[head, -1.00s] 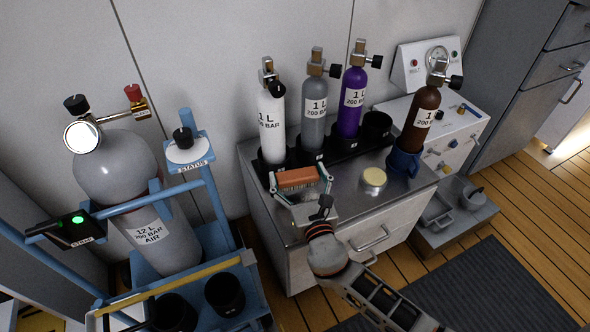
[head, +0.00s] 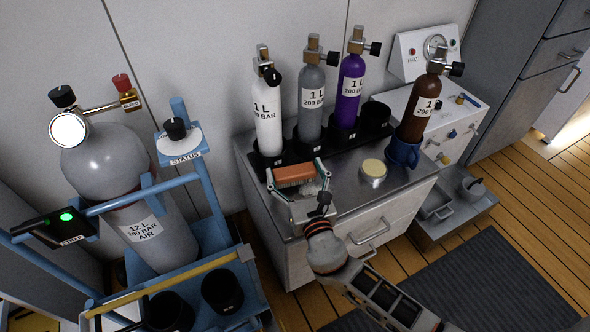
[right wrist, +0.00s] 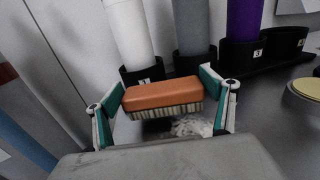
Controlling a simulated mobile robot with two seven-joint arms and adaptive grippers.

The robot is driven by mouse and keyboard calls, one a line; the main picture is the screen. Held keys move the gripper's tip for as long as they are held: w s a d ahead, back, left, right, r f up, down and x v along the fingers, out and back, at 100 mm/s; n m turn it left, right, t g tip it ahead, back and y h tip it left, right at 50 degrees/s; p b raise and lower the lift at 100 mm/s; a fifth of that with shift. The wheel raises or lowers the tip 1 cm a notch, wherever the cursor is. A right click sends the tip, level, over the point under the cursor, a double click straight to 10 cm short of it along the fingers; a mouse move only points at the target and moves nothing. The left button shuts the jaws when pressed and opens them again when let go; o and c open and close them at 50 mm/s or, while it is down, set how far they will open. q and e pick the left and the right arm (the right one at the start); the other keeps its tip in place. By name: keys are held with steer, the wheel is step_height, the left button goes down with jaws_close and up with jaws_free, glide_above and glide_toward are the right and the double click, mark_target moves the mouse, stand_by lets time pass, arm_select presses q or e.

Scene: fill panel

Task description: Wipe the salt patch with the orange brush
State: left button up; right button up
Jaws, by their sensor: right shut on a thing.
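The orange brush (head: 294,175) is a block with pale bristles underneath. It is held between the fingers of my right gripper (head: 296,183), over the metal cabinet top. In the right wrist view the brush (right wrist: 162,96) lies crosswise between both fingers, bristles down. The salt patch (right wrist: 190,127) shows as a whitish, grainy area on the metal top, just below and in front of the bristles in that view. Part of it is hidden by the brush and gripper. I cannot tell whether the bristles touch the surface. My left gripper is not in view.
White (head: 268,115), grey (head: 311,105) and purple (head: 350,90) bottles stand in a black rack behind the brush. A round yellow-topped tin (head: 373,171) and a blue cup (head: 403,152) holding a brown bottle (head: 421,105) stand right. A blue cylinder cart (head: 205,265) is at left.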

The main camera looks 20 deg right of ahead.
steer(key=shift+f+b, duration=0.4)
steer(key=shift+f, duration=0.3)
steer(key=shift+r, duration=0.1)
